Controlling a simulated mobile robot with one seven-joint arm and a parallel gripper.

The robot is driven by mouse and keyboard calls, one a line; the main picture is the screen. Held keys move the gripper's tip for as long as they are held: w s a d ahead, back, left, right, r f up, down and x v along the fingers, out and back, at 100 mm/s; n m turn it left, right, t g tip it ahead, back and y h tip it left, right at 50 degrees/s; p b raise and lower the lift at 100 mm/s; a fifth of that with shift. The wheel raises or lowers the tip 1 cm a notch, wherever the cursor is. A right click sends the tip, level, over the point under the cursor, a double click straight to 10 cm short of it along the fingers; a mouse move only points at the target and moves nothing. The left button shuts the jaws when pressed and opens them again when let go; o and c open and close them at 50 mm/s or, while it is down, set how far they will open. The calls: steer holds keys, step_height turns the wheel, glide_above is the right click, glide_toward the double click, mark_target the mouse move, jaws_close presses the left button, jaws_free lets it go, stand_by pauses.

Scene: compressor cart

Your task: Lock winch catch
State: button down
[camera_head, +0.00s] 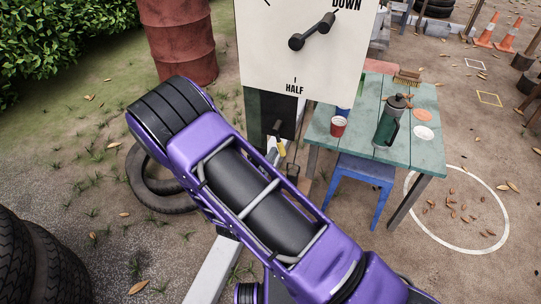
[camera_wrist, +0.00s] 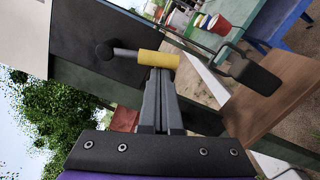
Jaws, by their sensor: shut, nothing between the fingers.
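A short lever with a yellow sleeve (camera_wrist: 158,59) and a dark round knob at its left sticks out from a dark post (camera_wrist: 85,45) in the wrist view; it looks like the winch catch. My gripper (camera_wrist: 159,75) is shut and empty, its fingertips right at the underside of the yellow sleeve. Whether they touch it I cannot tell. In the head view the yellow sleeve (camera_head: 281,148) shows small beside the post, just beyond my purple arm, which hides most of my gripper. A black hand grip on a thin rod (camera_wrist: 254,77) lies right of my fingers.
A white board (camera_head: 300,65) marked HALF and DOWN, with a dark pointer (camera_head: 312,31), stands above the post. A green table (camera_head: 420,155) with cups and a flask, and a blue stool (camera_head: 360,172), are to the right. A rusty drum (camera_head: 178,40) and tyres are left.

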steer(key=shift+d, duration=0.15)
steer(key=n, duration=0.1)
steer(key=d+n+p, duration=0.1)
steer(key=n, duration=0.1)
steer(key=shift+s+d+r, duration=0.2)
steer(key=shift+s+d, duration=0.05)
steer(key=shift+s, duration=0.1)
steer(key=s+d+r+n+p, duration=0.1)
steer(key=d+r+n+p, duration=0.3)
steer(key=n+p, duration=0.3)
steer(key=n, duration=0.3)
steer(key=shift+s+d+r+t+y, duration=0.3)
steer(key=shift+y, duration=0.1)
